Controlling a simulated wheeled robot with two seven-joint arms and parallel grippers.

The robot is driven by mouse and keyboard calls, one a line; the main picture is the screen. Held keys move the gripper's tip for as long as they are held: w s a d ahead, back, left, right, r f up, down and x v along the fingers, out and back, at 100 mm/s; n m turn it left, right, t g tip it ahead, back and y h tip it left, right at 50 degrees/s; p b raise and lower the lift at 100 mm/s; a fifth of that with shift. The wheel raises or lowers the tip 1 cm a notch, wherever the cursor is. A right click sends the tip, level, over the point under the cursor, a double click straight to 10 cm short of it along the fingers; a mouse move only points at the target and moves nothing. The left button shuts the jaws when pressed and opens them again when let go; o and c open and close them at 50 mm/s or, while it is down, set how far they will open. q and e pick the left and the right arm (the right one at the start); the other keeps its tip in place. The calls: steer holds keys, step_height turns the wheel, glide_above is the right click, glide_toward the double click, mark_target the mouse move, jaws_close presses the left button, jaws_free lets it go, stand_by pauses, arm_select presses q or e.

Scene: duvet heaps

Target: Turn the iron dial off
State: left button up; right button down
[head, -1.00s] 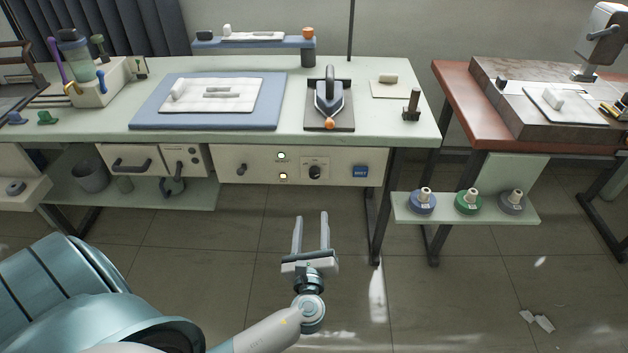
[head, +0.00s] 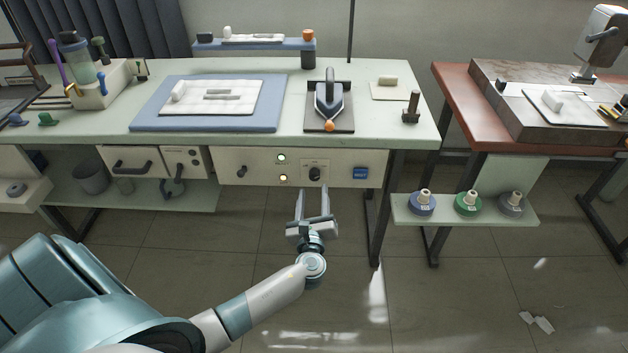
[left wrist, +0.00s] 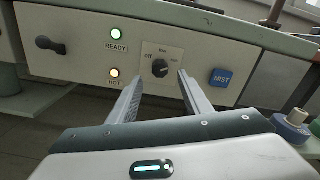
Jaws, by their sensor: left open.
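The iron dial (head: 315,174) is a black knob on a pale plate in the front panel of the pressing table. It also shows in the left wrist view (left wrist: 160,68), where its plate has an "off" mark at the left and other small labels. The iron (head: 329,97) rests on a dark stand on the table top. My left gripper (head: 314,190) is open, just below and in front of the dial. In the left wrist view its fingers (left wrist: 157,85) lie either side of the dial's lower part, with nothing between them. My right gripper is out of view.
Left of the dial are a green READY lamp (left wrist: 116,33) and an amber HOT lamp (left wrist: 114,72), both lit. A blue MIST button (left wrist: 221,77) is at its right. A table leg (head: 380,210) stands right of my gripper.

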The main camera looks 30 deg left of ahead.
mark_target(314, 178)
arm_select(q)
steer(key=x, duration=0.5)
steer(key=shift+w, duration=0.15)
steer(key=shift+w+a, duration=0.35)
steer(key=shift+w, duration=0.15)
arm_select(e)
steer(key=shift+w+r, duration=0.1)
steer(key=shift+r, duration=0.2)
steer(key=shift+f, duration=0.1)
arm_select(q)
steer(key=c, duration=1.1)
steer(key=shift+o, duration=0.2)
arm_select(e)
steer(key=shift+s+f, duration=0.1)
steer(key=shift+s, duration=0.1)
